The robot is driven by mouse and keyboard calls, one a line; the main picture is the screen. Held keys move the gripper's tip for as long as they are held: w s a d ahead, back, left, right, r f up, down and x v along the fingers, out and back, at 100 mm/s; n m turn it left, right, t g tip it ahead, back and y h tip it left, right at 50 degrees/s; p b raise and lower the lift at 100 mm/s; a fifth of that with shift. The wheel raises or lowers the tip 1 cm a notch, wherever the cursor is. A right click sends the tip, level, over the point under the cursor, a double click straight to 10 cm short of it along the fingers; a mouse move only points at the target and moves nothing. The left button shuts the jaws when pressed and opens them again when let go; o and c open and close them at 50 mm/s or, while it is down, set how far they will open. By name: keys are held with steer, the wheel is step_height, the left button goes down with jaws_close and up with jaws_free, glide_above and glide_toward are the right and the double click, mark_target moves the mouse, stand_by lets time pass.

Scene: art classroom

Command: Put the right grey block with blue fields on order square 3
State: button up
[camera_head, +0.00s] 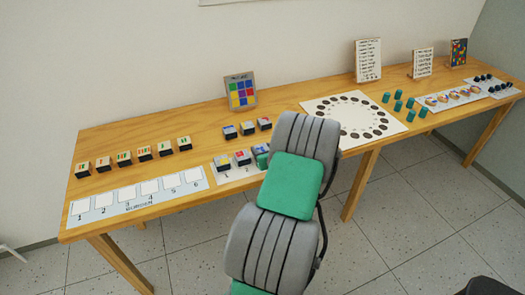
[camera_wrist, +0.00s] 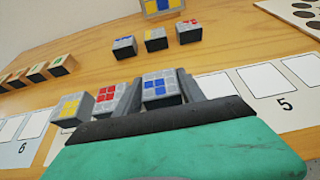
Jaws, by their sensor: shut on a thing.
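A grey block with blue fields (camera_wrist: 158,86) is between the two fingers of my gripper (camera_wrist: 159,95) in the wrist view. In the head view the same block (camera_head: 260,149) shows just above my gripper's green body. It is upright at the place of square 3 on the white order strip (camera_wrist: 239,87), right of a red-field block (camera_wrist: 107,97) and a yellow-field block (camera_wrist: 70,108) on the strip. Whether it touches the strip is hidden by my gripper. A second blue-field grey block (camera_wrist: 124,47) stands in the row behind.
Behind the strip also stand a yellow-field block (camera_wrist: 155,39) and a red-field block (camera_wrist: 189,32). A colour-grid card (camera_head: 240,91) stands at the back. Several striped blocks (camera_head: 124,158) and another numbered strip (camera_head: 134,207) lie left; a dotted board (camera_head: 312,104) lies right.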

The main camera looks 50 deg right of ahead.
steer(key=shift+f, duration=0.35)
steer(key=o, duration=1.1)
steer(key=shift+r, duration=0.15)
